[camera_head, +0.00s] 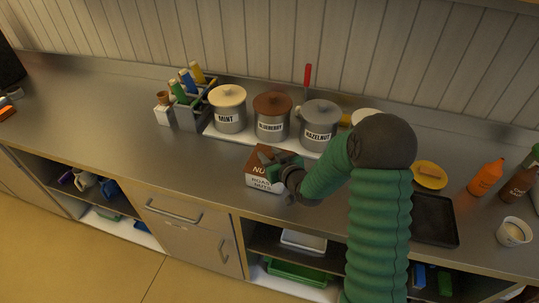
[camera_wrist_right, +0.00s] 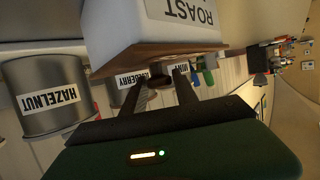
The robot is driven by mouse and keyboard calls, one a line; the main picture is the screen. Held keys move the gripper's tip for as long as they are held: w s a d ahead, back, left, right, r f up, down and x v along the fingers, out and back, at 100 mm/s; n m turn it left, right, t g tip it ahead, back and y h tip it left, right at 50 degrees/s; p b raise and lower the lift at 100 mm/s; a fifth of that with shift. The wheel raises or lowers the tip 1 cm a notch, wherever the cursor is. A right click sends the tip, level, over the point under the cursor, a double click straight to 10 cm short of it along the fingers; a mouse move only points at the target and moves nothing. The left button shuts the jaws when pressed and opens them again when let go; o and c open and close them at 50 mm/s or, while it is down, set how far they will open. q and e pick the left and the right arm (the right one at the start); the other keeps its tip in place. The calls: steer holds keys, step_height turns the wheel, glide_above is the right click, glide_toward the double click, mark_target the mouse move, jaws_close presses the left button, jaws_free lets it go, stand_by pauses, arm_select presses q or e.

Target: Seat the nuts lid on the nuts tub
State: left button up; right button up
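The nuts tub (camera_head: 262,184) is a white box lettered "ROAST NUTS", standing on the counter in front of the gelato tubs. It also shows upside down in the wrist view (camera_wrist_right: 180,22). The brown nuts lid (camera_head: 256,157) lies across its top, and in the wrist view (camera_wrist_right: 140,58) it is against the tub's rim; I cannot tell whether it is fully down. My right gripper (camera_head: 274,161) is at the lid, partly hiding it. In the wrist view its fingers (camera_wrist_right: 162,86) are apart, near the lid's dark knob; contact is unclear. My left gripper is out of view.
Lidded tubs for mint (camera_head: 228,116), blueberry (camera_head: 272,128) and hazelnut (camera_head: 318,134) stand behind. A grey caddy with bottles (camera_head: 188,117) is left of them. A black tray (camera_head: 434,219) and orange bottle (camera_head: 486,178) are at right. The counter's left part is mostly clear.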

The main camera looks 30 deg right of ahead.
steer(key=shift+o, duration=0.2)
steer(key=o, duration=0.5)
steer(key=shift+s, duration=0.1)
steer(key=shift+s+r+p, duration=0.35)
steer(key=shift+s, duration=0.3)
steer(key=shift+p+v, duration=0.8)
steer(key=shift+v, duration=2.45)
steer(key=shift+f, duration=0.1)
